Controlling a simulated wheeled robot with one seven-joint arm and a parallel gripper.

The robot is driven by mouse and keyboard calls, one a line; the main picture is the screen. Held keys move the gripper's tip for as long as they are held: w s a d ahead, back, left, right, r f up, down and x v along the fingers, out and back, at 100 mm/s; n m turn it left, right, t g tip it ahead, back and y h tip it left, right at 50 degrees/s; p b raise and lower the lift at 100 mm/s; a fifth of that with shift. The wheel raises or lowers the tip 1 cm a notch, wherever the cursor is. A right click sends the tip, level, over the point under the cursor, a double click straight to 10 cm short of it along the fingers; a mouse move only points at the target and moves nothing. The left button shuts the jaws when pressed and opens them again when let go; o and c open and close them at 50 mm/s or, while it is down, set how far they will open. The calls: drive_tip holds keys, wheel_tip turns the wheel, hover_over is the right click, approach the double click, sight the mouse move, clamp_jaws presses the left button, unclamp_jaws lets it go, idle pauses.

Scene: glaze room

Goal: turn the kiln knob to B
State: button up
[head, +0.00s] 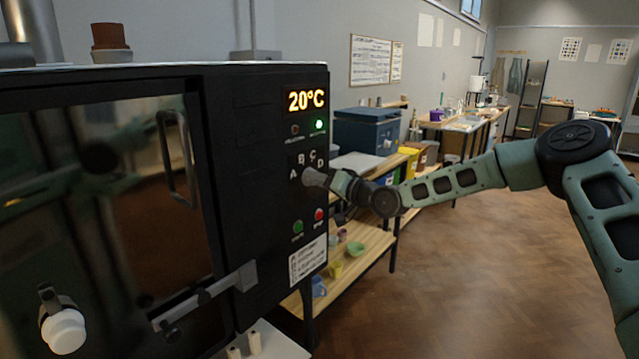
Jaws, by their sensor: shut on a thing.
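The black kiln (262,200) fills the left of the head view, with its control panel on the right part of its front. The letters A, B, C and D stand in an arc on the panel, and the kiln knob sits just below them. My gripper (314,177) is at the panel, shut on the knob, and covers most of it. The knob's pointer is hidden, so I cannot tell which letter it points to. A display (305,99) above reads 20°C, and a green light (320,125) glows under it.
A red button (318,214) and a green button (297,228) sit just below my gripper. The kiln door has a tall handle (178,158) and a latch bar (205,297). A wooden shelf (372,245) with small pots stands behind. The wooden floor (470,290) at right is clear.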

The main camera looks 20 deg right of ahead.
drive_tip(key=shift+m, duration=0.5)
drive_tip(key=o, duration=1)
drive_tip(key=shift+c, duration=0.2)
drive_tip(key=shift+s+d, duration=0.1)
drive_tip(key=b+v, duration=0.2)
drive_tip(key=v, duration=1.5)
drive_tip(key=shift+b, duration=0.35)
